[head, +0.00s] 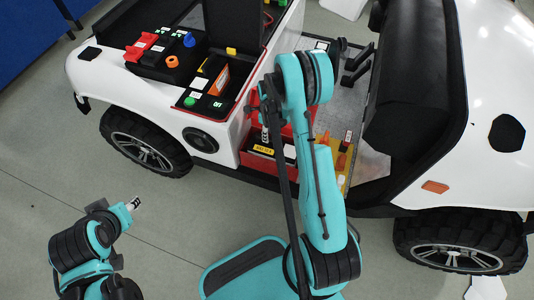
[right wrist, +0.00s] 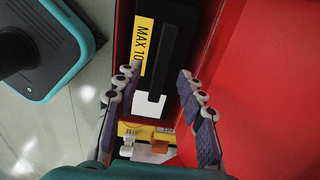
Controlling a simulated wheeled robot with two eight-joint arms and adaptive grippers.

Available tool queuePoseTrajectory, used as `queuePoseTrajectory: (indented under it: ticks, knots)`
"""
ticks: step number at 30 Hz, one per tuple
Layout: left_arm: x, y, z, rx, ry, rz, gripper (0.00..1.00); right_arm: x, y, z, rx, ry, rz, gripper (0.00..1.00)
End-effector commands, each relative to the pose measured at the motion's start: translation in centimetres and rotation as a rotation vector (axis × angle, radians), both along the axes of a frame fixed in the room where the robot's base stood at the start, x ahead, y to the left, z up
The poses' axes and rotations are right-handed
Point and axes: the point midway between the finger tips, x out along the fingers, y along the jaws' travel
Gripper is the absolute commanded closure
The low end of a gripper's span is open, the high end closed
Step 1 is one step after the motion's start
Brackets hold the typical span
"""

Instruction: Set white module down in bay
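I see no contact. My left gripper (head: 132,203) is away at lower left over the floor, and its fingers are too small to judge.
A red wall (right wrist: 250,70) rises close to the right finger. Yellow and orange parts (head: 342,160) stand right of the bay. A battery with a red cap (head: 143,44) and an orange fuse (head: 219,80) are at upper left.

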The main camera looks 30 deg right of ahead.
Motion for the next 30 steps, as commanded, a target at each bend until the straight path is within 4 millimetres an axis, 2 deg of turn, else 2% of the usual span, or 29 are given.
queuePoseTrajectory:
  ticks: [5,8,16,19,21,30]
  knots:
    - [0.0,0.0,-2.1,0.000,0.000,0.000,0.60,0.1,-0.1,-3.0,0.000,0.000,0.001,0.60]
    - [0.0,0.0,-2.6,0.000,0.000,0.000,0.60,0.1,-0.1,-4.4,-0.001,-0.001,0.001,0.60]
    - [0.0,0.0,-2.6,0.000,0.000,0.000,0.60,0.1,-0.1,-4.6,-0.001,-0.001,0.002,0.60]
    - [0.0,0.0,-2.6,0.000,0.000,0.000,0.60,0.1,-0.1,-4.5,-0.001,-0.001,0.002,0.87]
    - [0.0,0.0,-2.6,0.000,0.000,0.000,0.60,0.1,-0.1,-4.5,0.000,-0.001,0.002,1.00]
    - [0.0,0.0,-2.6,0.000,0.000,0.000,0.60,0.1,-0.1,-4.5,0.000,-0.001,0.002,1.00]
